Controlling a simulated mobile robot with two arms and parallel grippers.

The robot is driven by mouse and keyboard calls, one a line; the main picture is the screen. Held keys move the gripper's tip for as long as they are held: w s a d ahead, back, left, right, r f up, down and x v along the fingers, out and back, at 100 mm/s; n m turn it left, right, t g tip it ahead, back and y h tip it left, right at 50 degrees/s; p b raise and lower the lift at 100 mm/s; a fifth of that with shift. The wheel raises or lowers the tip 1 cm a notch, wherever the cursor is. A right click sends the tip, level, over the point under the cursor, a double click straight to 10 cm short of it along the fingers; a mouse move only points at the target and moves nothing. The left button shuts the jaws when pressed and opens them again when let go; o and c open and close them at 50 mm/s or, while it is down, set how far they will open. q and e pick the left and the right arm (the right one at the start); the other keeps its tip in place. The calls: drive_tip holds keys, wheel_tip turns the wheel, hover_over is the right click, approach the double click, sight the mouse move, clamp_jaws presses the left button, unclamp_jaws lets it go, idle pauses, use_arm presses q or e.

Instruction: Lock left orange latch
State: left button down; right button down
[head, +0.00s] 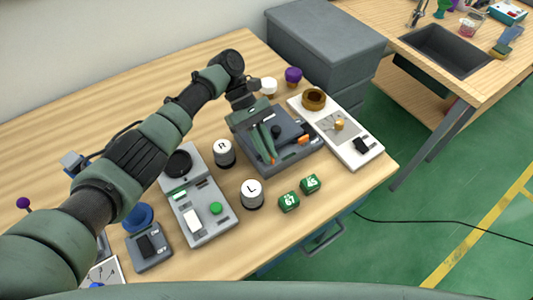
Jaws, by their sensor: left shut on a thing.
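A dark grey fixture box (290,160) sits on the wooden table, right of centre. The left orange latch (271,158) shows as a small orange patch at its front left. The right orange latch (303,140) is at its front right. My left arm reaches over from the left, and my left gripper (268,155) points down over the fixture with its long green fingers. The fingertips are at the left latch, closed on it. The fingers hide most of that latch, so its exact angle cannot be told. My right gripper is not in view.
Bottles marked R (223,153) and L (252,194) stand left of the fixture. Two green dice (289,202) lie in front. A scale-like device (207,215) is at left, a white tray (362,160) at right. Grey bins (325,40) stand behind.

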use_arm(q)
drive_tip(key=shift+m+y+b, duration=0.3)
drive_tip(key=shift+m, duration=0.1)
drive_tip(key=shift+g, duration=0.3)
drive_tip(key=c, duration=1.8)
unclamp_jaws()
drive_tip(key=shift+w+r, duration=0.1)
drive_tip(key=shift+w, duration=0.05)
drive_tip(key=b+v, duration=0.1)
drive_tip(key=v, duration=0.4)
drive_tip(key=shift+w+r, duration=0.15)
drive_tip(key=shift+r, duration=0.05)
drive_tip(key=shift+v, duration=1.05)
drive_tip(key=shift+f, duration=0.1)
